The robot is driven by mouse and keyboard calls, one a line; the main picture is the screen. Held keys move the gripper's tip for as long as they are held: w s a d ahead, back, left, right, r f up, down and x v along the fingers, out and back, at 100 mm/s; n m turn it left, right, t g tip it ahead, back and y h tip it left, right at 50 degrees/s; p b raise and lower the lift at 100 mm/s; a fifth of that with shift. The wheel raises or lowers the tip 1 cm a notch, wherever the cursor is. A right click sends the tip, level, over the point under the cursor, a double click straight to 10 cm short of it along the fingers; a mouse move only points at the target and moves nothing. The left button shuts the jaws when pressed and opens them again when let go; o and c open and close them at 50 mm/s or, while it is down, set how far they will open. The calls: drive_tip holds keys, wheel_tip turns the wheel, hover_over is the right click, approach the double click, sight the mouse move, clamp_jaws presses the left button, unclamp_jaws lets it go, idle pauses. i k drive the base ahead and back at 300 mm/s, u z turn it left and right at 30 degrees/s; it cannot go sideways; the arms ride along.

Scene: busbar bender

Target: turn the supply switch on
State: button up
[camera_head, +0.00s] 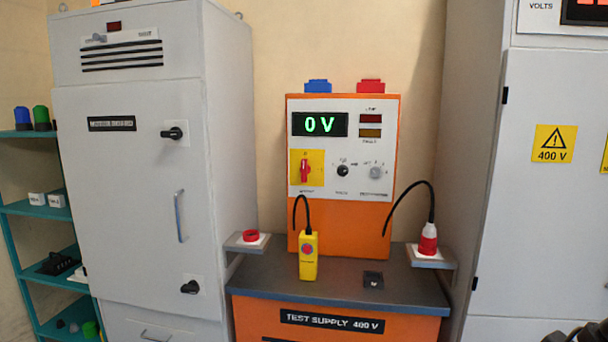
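The supply switch (305,172) is a red rotary handle on a yellow plate, at the left of the orange and white test supply panel (345,144). Its red handle stands about upright. The display (320,124) above it reads 0 V in green. A red and an amber lamp window (370,126) sit to the right of the display and look dim. Only a dark part, seemingly of my arm's end, shows at the bottom right edge, far from the switch. Its fingers cannot be made out.
A yellow handheld device (308,256) with a black lead stands on the grey bench top (340,287) below the switch. A red and white probe (428,240) stands on the right ledge. A red ring (250,236) lies on the left ledge. Tall grey cabinets (140,230) flank the bench.

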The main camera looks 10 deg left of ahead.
sight(305, 169)
drive_tip(key=k, duration=0.65)
drive_tip(key=u, duration=0.55)
drive_tip(key=i, duration=0.7)
drive_tip(key=u, duration=0.75)
drive_tip(key=i, duration=1.7)
drive_tip(key=z, duration=0.25)
